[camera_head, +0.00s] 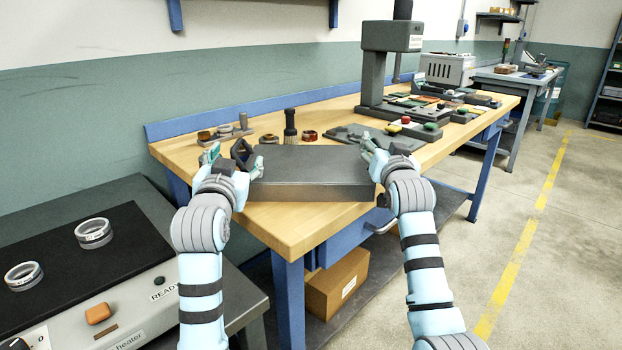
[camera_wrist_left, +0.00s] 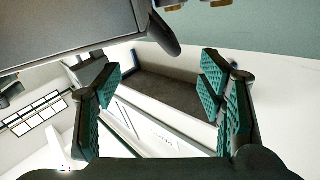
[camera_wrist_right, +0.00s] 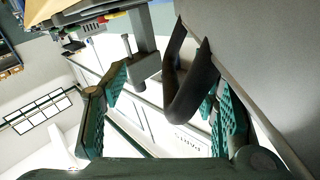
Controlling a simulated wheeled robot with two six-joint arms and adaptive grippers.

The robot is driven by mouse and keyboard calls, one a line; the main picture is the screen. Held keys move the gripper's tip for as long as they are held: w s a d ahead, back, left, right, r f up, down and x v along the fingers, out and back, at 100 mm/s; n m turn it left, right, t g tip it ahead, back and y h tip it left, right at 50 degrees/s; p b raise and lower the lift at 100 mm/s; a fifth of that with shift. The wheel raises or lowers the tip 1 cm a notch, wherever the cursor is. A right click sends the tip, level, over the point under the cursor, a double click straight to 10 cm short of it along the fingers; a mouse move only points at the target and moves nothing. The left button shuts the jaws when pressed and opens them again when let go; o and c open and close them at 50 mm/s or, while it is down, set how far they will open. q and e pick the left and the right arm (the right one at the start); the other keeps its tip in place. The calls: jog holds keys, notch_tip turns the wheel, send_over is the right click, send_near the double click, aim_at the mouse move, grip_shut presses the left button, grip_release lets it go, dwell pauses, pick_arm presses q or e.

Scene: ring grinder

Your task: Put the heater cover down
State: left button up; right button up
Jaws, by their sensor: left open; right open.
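The heater cover (camera_head: 312,174), a flat dark grey box, sits on the wooden workbench near its front left corner. A dark loop handle (camera_head: 241,152) stands at its left end. My left gripper (camera_head: 230,160) is open at that end; in the left wrist view its fingers are apart and the cover's handle (camera_wrist_left: 166,36) lies beyond them, above the gap. My right gripper (camera_head: 378,156) is open at the right end. In the right wrist view the other handle (camera_wrist_right: 188,90) shows between the spread fingers, nearer one of them; I cannot tell if it touches.
The ring heater (camera_head: 75,265) stands lower left, uncovered, with two rings (camera_head: 94,233) on its black top. A grey press (camera_head: 388,60) stands farther back. A cardboard box (camera_head: 338,282) sits beneath the bench.

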jog(key=shift+o, duration=0.3)
jog(key=shift+s, duration=0.1)
jog(key=s, duration=1.1)
jog(key=shift+s+f, duration=0.15)
jog(key=shift+s, duration=0.1)
jog(key=shift+a, duration=0.1)
